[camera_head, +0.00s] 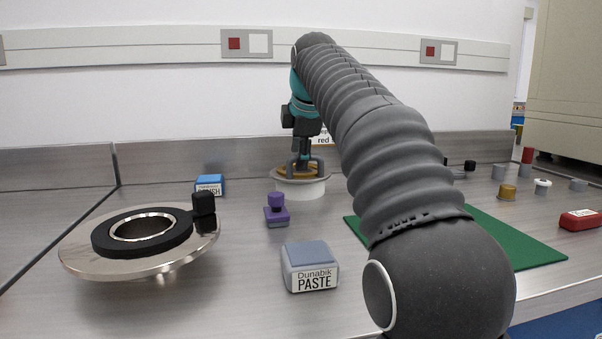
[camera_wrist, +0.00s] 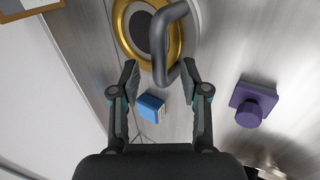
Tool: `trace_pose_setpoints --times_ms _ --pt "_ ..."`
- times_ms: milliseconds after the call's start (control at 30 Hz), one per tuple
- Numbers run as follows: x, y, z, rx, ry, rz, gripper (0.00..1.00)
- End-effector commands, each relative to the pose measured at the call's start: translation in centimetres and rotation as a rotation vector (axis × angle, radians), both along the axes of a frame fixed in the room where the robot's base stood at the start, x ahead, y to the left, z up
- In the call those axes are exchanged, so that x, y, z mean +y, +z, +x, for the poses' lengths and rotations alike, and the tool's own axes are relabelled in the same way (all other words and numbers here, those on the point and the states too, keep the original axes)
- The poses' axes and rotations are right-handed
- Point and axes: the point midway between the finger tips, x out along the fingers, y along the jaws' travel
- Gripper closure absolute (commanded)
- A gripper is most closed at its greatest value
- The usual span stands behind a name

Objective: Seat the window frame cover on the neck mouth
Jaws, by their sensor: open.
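The round gold-rimmed piece with a dark centre, which looks like the window frame cover (camera_head: 286,170), sits on a white round stand (camera_head: 300,189) at the back middle. It shows in the wrist view (camera_wrist: 174,60) with a grey bent bar handle (camera_wrist: 159,40) over it. My gripper (camera_head: 304,163) is over this piece, pointing down. In the wrist view my open fingertips (camera_wrist: 160,78) lie either side of the handle's near end; I cannot tell whether they touch it. The neck mouth (camera_head: 142,227) appears as the open hole in a black ring on a wide metal flange (camera_head: 85,258) at left.
A small black block (camera_head: 204,204) stands at the flange's right edge. A blue box (camera_head: 210,184), a purple knobbed block (camera_head: 277,213) and a grey PASTE box (camera_head: 310,268) stand between. A green mat (camera_head: 500,237) and several small items lie right.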

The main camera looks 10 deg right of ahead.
Motion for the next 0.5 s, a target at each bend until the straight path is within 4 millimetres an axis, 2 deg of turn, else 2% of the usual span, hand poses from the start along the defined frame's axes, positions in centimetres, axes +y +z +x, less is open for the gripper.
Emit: trace_pose_setpoints --times_ms 200,433,500 --pt "0.1 -1.6 1.1 -0.001 0.000 0.000 0.54" --pt "0.1 -1.7 1.1 -0.001 0.000 0.000 0.54" --pt "0.1 -1.7 1.1 -0.001 0.000 0.000 0.72"
